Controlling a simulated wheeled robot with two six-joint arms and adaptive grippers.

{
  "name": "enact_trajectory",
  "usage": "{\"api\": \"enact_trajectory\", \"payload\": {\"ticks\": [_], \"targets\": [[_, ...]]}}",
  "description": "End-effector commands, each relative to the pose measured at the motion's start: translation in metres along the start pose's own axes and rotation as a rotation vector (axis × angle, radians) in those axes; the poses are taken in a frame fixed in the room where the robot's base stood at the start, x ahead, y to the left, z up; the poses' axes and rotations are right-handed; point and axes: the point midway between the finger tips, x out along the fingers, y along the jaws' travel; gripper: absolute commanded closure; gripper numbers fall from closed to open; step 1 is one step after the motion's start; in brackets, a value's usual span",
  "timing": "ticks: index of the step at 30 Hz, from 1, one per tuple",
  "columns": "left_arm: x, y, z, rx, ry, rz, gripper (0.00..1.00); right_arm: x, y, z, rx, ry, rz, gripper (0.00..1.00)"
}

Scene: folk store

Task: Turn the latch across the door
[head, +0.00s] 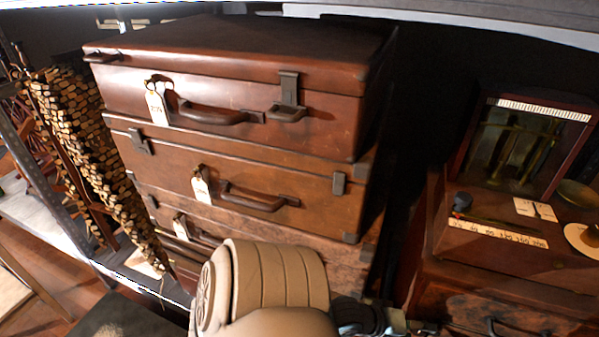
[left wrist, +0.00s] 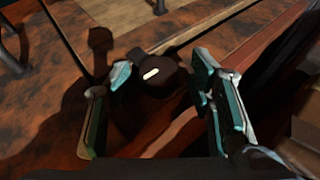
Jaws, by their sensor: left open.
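A dark round latch (left wrist: 170,84) with a short pale mark sits on reddish-brown wood in the left wrist view. My left gripper (left wrist: 162,68) is open, with one finger on each side of the latch. I cannot tell whether either finger touches it. The mottled brown wooden panel (left wrist: 45,100) around it may be the door; its full outline is not visible. In the head view my left gripper (head: 385,318) is at the bottom edge, partly cut off, just left of the brown cabinet (head: 450,300). The latch is not visible there. My right gripper is not in view.
A stack of brown suitcases (head: 240,150) with handles and paper tags stands behind my left arm. A glass-fronted box (head: 515,145) and a box with a pale scale strip (head: 497,234) sit on the right. A dark handle (left wrist: 10,50) is at the wrist view's left edge.

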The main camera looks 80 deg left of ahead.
Motion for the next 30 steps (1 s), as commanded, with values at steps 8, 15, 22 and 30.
{"api": "enact_trajectory", "payload": {"ticks": [8,15,22,30], "targets": [[0.01,-0.018,0.006,-0.133,0.005,0.314,0.51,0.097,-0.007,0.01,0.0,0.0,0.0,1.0],[-0.045,-0.024,0.004,-0.208,0.007,0.48,0.51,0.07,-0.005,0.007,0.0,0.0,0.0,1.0],[-0.104,-0.058,0.008,-0.206,0.01,0.479,0.51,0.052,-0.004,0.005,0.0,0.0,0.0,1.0],[-0.115,-0.114,-0.001,0.043,0.11,0.267,0.51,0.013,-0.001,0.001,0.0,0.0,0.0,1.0]]}}
